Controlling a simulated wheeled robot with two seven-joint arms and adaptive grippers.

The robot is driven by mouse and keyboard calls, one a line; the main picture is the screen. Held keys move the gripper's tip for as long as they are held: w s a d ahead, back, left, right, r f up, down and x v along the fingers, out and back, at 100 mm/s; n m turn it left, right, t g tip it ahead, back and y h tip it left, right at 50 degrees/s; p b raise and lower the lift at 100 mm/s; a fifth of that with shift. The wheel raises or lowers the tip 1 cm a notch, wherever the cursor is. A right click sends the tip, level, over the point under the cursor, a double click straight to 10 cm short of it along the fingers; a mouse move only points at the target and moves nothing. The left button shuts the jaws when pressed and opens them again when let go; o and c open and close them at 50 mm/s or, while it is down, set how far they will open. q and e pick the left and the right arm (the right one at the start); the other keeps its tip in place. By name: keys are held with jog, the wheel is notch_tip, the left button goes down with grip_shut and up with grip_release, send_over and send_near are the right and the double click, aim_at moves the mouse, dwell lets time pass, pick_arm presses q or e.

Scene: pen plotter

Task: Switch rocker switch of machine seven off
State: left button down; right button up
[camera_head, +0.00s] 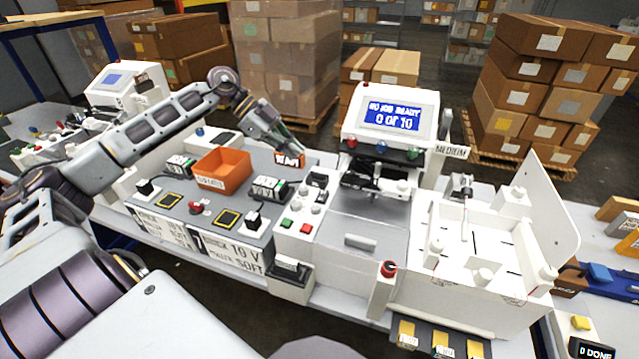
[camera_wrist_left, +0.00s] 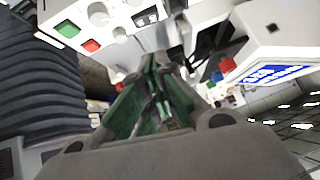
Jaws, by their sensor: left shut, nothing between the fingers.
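The machine (camera_head: 377,210) is a white and grey plotter with a blue screen (camera_head: 388,116) reading "NO JOB READY 0 of 10". A small black part that looks like a rocker switch (camera_head: 318,181) sits on its left control panel, above white knobs (camera_head: 308,195) and green and red buttons. It also shows at the top of the left wrist view (camera_wrist_left: 146,17). My left gripper (camera_head: 299,149) is shut and empty, above and behind the panel, apart from the switch. Its green-lined fingers (camera_wrist_left: 152,64) fill the middle of the wrist view.
An orange bin (camera_head: 221,171) and small labelled black boxes sit on the grey deck left of the panel. A red button (camera_head: 388,268) stands at the front. Stacked cartons (camera_head: 545,85) stand behind.

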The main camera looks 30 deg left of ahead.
pick_arm(q)
jog(key=shift+d+f, duration=0.1)
jog(key=shift+d, duration=0.05)
pick_arm(e)
jog(key=shift+r, duration=0.1)
pick_arm(q)
jog(key=p, duration=0.2)
send_over(320, 193)
jog(key=s, duration=0.1)
jog(key=shift+a+f, duration=0.15)
jog(key=shift+f, duration=1.35)
jog(key=shift+a+f, duration=0.15)
jog(key=shift+f, duration=1.35)
jog(key=f, duration=0.3)
jog(key=shift+w+d, duration=0.3)
jog(key=shift+w+f, duration=0.1)
jog(key=shift+f, duration=0.75)
pick_arm(e)
jog(key=shift+s+a+r, duration=0.25)
jog(key=shift+a+r, duration=0.25)
jog(key=shift+r, duration=0.05)
jog(key=shift+s+a+r, duration=0.2)
jog(key=shift+a+r, duration=0.3)
jog(key=shift+r, duration=0.05)
jog(key=shift+d, duration=0.1)
pick_arm(q)
jog(key=shift+p, duration=0.4)
pick_arm(e)
jog(key=shift+r, duration=0.2)
